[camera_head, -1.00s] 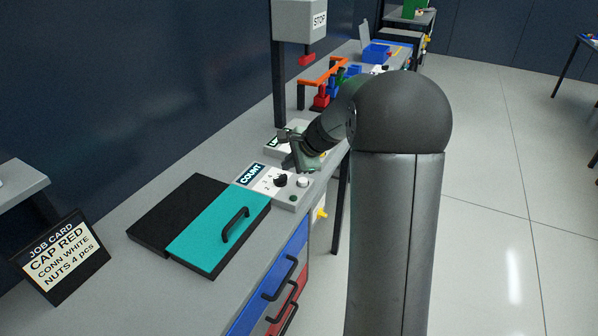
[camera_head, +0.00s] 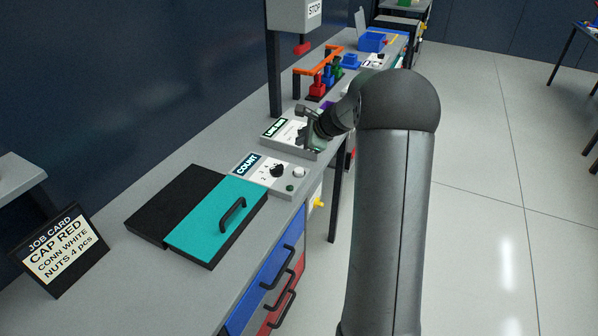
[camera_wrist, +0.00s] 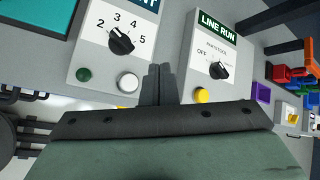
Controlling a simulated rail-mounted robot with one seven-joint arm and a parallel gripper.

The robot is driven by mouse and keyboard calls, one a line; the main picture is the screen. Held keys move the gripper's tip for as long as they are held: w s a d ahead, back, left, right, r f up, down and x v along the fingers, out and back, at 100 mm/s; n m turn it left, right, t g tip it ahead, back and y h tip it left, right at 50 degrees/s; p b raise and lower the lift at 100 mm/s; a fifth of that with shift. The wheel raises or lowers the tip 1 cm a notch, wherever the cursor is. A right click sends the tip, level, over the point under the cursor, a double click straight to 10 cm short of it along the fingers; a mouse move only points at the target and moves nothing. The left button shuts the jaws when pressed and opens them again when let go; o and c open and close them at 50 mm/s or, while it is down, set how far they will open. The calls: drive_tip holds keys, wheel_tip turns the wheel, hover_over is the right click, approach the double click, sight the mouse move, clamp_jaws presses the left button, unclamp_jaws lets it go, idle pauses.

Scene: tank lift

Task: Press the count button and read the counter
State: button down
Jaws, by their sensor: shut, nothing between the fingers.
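The COUNT box (camera_head: 248,165) is a low grey panel on the bench with a black dial (camera_wrist: 121,41) marked 2 to 5. A white round button (camera_head: 299,172) and a small green round piece (camera_head: 290,188) sit on its front part. In the wrist view, the white button (camera_wrist: 128,83) and the green piece (camera_wrist: 84,75) are unobstructed. My gripper (camera_head: 301,124) is above the LINE RUN box, beyond the COUNT box. Its fingers (camera_wrist: 158,84) are together and empty, right of the white button in the wrist view. No counter digits are readable.
The LINE RUN box (camera_head: 277,130) has a black knob (camera_wrist: 218,70) and yellow button (camera_wrist: 203,96). A black case with a teal lid (camera_head: 205,228), a job card (camera_head: 60,250), an orange frame (camera_head: 318,66) and a STOP box (camera_head: 290,14) surround the work area.

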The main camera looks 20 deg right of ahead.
sight(302, 171)
wheel_tip(302, 171, down, 8)
drive_tip(key=b, duration=0.6)
idle(1.7)
drive_tip(key=shift+f+b, duration=0.4)
drive_tip(key=shift+f+b, duration=0.5)
drive_tip(key=shift+f, duration=0.05)
idle(0.5)
idle(0.4)
drive_tip(key=shift+r+p, duration=0.7)
drive_tip(key=shift+r, duration=0.3)
drive_tip(key=shift+r+p, duration=1.9)
drive_tip(key=shift+r, duration=0.65)
drive_tip(key=shift+f, duration=0.1)
